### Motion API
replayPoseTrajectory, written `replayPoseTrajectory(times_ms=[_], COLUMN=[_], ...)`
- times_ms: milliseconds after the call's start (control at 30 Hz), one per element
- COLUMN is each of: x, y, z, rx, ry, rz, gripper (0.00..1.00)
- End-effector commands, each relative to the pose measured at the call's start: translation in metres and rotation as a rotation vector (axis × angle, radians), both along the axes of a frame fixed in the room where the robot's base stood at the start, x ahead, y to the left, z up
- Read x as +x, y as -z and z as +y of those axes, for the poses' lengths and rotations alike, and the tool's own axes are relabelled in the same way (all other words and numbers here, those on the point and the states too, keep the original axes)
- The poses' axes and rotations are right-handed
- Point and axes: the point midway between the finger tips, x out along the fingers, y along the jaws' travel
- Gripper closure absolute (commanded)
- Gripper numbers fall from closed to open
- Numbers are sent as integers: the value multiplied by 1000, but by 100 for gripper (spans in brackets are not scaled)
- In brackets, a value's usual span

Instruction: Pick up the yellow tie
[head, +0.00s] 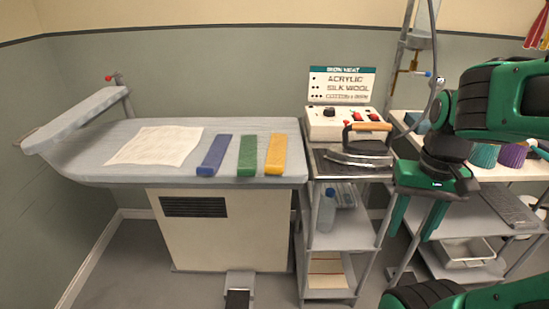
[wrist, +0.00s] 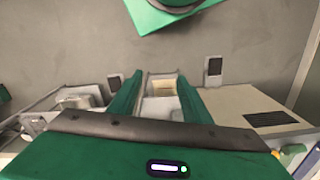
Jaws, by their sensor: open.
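The yellow tie (head: 275,154) is a folded flat strip on the padded pressing board (head: 190,130). It is the rightmost of three strips, close to the board's right end. A green strip (head: 247,155) lies just left of it, and a blue strip (head: 214,155) farther left. My gripper (head: 411,236) is well to the right of the tie, beyond the iron, pointing down with its fingers apart. In the wrist view my gripper (wrist: 160,76) shows nothing between its fingers except a shelf below.
An iron (head: 358,153) and a control box (head: 345,124) stand on a shelf unit between the board and my gripper. A sign (head: 341,84) rises behind them. A paper sheet (head: 155,145) lies on the board. A side table (head: 500,168) with rolled items stands right.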

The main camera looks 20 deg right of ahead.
Motion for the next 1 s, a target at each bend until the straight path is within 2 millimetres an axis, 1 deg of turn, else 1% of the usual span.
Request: replayPoseTrajectory(times_ms=[33, 67, 167, 267, 400, 467, 500, 567, 600, 667, 700, 800, 900, 1000], x=[-4, -1, 18, 50, 104, 127, 142, 164, 179, 200, 214, 246, 272, 291], y=[-4, -5, -10, -16, -27, -32, -34, -38, -41, -45, -47, -52, -56, -59], z=[0, 0, 2, 8, 22, 30, 36, 46, 53, 66, 74, 96, 117, 135], rx=[-2, -2, -2, 5, 40, 63, 81, 113, 135, 173, 200, 269, 334, 385], ry=[14, 26, 94, 211, 417, 509, 570, 659, 720, 811, 871, 1017, 1145, 1246], rz=[-19, -22, -41, -74, -128, -147, -157, -171, -177, -182, -183, -172, -149, -122], gripper=[57, 57, 57, 57, 57, 57, 57, 57, 57, 57, 57, 57, 57, 57])
